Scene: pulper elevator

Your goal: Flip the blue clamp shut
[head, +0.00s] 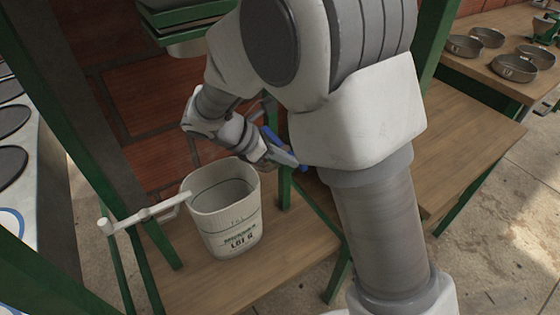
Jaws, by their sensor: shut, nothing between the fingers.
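The blue clamp (271,134) shows only as small blue parts right at my gripper, next to a green post. My arm and gripper hide the rest of it, and I cannot tell how far open it stands. My gripper (288,160) is shut and empty, to the upper right of the white bucket, and points to the right. It overlaps the clamp in the picture; I cannot tell whether they touch.
A white bucket (225,222) with printed lettering stands on a wooden platform (270,275). A white crank handle (145,215) sticks out at its left. Green posts frame the space. Several metal pans (514,68) rest on a wooden table (490,100) at the right.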

